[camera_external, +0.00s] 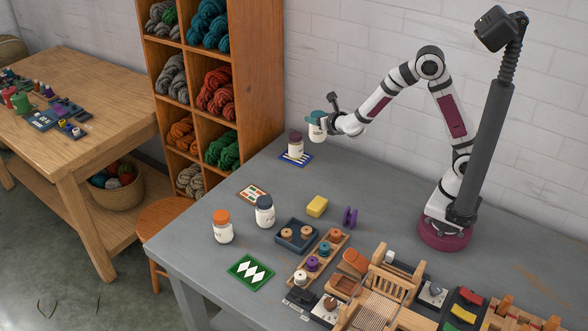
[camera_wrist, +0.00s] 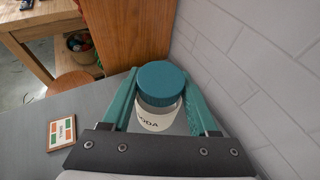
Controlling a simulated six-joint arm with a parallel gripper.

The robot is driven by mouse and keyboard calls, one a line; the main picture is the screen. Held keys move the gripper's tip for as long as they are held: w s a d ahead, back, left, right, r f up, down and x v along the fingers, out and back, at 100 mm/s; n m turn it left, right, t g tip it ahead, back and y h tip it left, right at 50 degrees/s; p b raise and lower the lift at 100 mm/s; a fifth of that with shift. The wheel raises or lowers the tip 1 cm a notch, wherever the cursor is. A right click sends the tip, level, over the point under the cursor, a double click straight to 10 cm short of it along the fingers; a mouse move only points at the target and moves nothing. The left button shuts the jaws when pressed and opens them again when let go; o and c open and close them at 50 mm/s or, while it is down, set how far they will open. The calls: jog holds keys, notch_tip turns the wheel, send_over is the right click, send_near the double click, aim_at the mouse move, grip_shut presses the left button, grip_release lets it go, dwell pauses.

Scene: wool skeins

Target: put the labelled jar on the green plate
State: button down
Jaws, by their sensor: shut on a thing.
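A white jar with a teal lid (camera_external: 316,128) is between the fingers of my gripper (camera_external: 322,122), held up near the wall at the back of the grey table. In the wrist view the jar (camera_wrist: 160,98) stands upright between the teal fingers (camera_wrist: 165,110), and its label ends in "ODA"; the start is hard to read. My gripper is shut on it. The green plate (camera_external: 233,270), flat and square with white diamonds, lies bare near the table's front left edge. It is out of the wrist view.
A maroon-lidded jar (camera_external: 295,146) stands on a blue striped plate (camera_external: 284,157) below my gripper. Orange-lidded (camera_external: 222,228) and dark-lidded (camera_external: 265,212) jars stand behind the green plate.

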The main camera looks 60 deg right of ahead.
jog(key=w+a+n+t+y, duration=0.1)
jog(key=w+a+n+y, duration=0.2)
jog(key=a, duration=1.1)
jog(key=s+a+n+y, duration=0.3)
jog(key=s+a, duration=0.1)
jog(key=a, duration=0.7)
jog(key=s+a+n+y, duration=0.3)
jog(key=a, duration=0.8)
jog(key=s+a+n+y, duration=0.2)
jog(key=s+a+y, duration=0.2)
jog(key=a, duration=0.8)
jog(key=f, duration=1.5)
jog(key=shift+d, duration=0.35)
jog(key=shift+f+g, duration=0.1)
jog(key=shift+g, duration=0.2)
jog(key=shift+c, duration=0.8)
grip_release()
